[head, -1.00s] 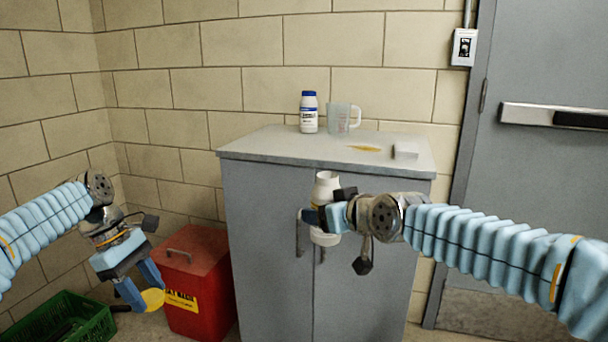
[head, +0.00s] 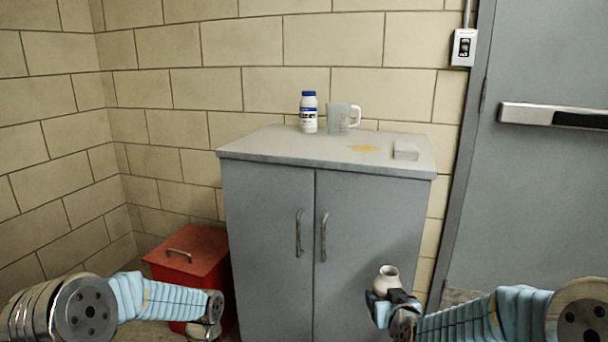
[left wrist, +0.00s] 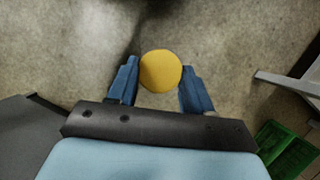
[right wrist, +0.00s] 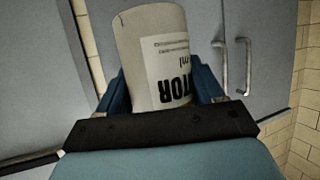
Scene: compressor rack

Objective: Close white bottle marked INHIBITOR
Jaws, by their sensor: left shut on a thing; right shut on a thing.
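The white bottle (head: 388,279) shows its open neck without a cap in the head view, low in front of the cabinet. My right gripper (head: 388,301) is shut around its body. In the right wrist view the bottle (right wrist: 155,50) fills the jaws, with upside-down black letters "TOR" and "ml" on its label. In the left wrist view my left gripper (left wrist: 158,88) is shut on a round yellow cap (left wrist: 160,71), held between its blue fingers. In the head view the left gripper's fingers and the cap are out of frame.
A green crate (left wrist: 286,150) shows in the left wrist view.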

